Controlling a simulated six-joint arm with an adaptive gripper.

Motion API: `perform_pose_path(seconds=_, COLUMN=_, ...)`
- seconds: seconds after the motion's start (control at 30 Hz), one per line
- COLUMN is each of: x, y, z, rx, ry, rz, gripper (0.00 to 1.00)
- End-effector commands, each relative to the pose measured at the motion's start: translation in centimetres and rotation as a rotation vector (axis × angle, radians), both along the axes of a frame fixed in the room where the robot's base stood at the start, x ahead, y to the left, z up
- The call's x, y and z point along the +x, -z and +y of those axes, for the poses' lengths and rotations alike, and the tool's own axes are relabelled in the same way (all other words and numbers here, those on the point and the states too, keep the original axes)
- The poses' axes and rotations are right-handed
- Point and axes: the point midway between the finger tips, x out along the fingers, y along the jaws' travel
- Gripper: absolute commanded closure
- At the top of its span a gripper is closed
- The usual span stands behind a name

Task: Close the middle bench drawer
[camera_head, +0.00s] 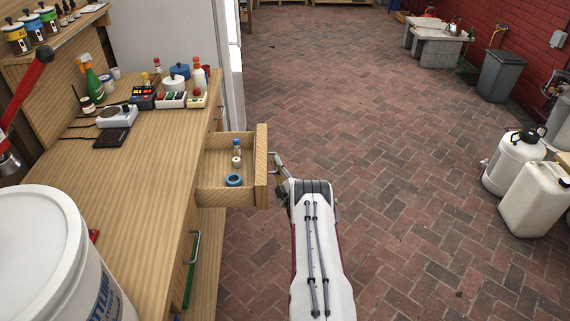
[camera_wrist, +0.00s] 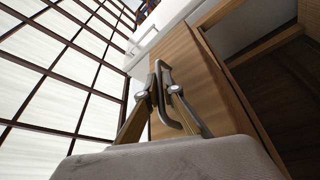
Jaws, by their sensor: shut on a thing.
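The middle bench drawer (camera_head: 262,178) stands pulled out from the wooden bench (camera_head: 150,190) in the head view. A blue ring (camera_head: 234,180) and a small bottle (camera_head: 237,148) are inside it. My gripper (camera_head: 274,168) is at the outer face of the drawer front, at the handle. In the wrist view the drawer front (camera_wrist: 208,85) shows a curved metal handle (camera_wrist: 165,85), and my gripper (camera_wrist: 160,90) has its fingers on either side of the bar, shut on it. The inside of the drawer is mostly dark in that view.
A large white bucket (camera_head: 45,255) stands at the bench's near end. The brick floor (camera_head: 410,150) to the right is open, with white jugs (camera_head: 537,198) at the far right.

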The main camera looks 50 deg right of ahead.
Motion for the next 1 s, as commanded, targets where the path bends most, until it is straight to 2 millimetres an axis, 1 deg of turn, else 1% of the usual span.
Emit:
perform_pose_path(seconds=0.03, x=0.8, y=0.0, z=0.9, rx=0.000, ry=-0.006, rz=0.000, gripper=1.00)
perform_pose_path(seconds=0.1, x=1.8, y=0.0, z=1.8, rx=-0.001, ry=-0.007, rz=0.000, gripper=1.00)
perform_pose_path(seconds=1.0, x=13.7, y=0.0, z=13.8, rx=0.000, ry=-0.004, rz=-0.001, gripper=1.00)
